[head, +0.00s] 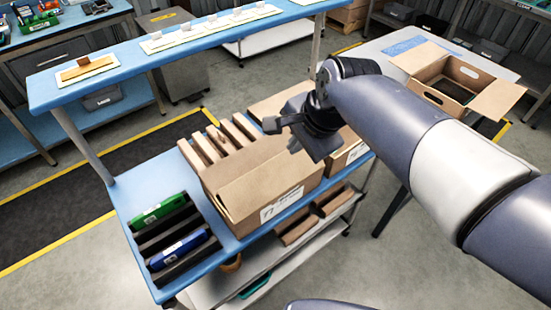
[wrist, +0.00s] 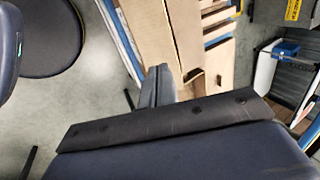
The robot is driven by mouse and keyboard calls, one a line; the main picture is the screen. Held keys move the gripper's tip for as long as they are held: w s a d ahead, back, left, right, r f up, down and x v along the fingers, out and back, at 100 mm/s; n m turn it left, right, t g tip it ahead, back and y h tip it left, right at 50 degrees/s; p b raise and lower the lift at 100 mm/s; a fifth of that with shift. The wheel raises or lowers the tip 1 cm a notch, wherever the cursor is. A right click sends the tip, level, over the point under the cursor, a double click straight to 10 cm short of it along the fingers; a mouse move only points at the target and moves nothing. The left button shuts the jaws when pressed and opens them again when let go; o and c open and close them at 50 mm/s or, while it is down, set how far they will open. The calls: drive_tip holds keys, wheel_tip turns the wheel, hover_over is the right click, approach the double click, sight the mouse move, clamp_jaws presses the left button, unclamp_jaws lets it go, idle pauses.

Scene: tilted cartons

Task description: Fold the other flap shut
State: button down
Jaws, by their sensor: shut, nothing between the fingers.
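A brown carton (head: 258,207) with a white label stands tilted on the blue workbench in the head view. A broad cardboard flap (head: 262,172) slants across its top; I cannot tell how far it is closed. A second labelled carton (head: 350,150) stands to its right, partly hidden behind my gripper and arm. In the wrist view my shut fingers (wrist: 158,78) show in front of brown cardboard (wrist: 150,32).
Green (head: 160,208) and blue (head: 179,249) items lie in a dark rack at the bench's left front. Upright cardboard pieces (head: 213,143) stand behind the carton. A raised blue shelf (head: 110,55) runs along the back. An open carton (head: 455,80) sits on a table at right.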

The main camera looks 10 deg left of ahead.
approach(270, 162)
drive_tip(key=x, duration=0.5)
drive_tip(key=shift+s+d+f+p, duration=0.25)
drive_tip(key=shift+s+p, duration=0.05)
drive_tip(key=shift+p, duration=0.05)
drive_tip(key=shift+w+a+f, duration=0.35)
drive_tip(key=shift+f, duration=0.05)
drive_tip(key=shift+p, duration=0.3)
drive_tip(key=shift+w+a+p, duration=0.1)
drive_tip(key=shift+p, duration=0.25)
drive_tip(key=shift+w+a+f, duration=0.1)
drive_tip(key=shift+a, duration=0.05)
drive_tip(key=shift+g+h+p, duration=0.3)
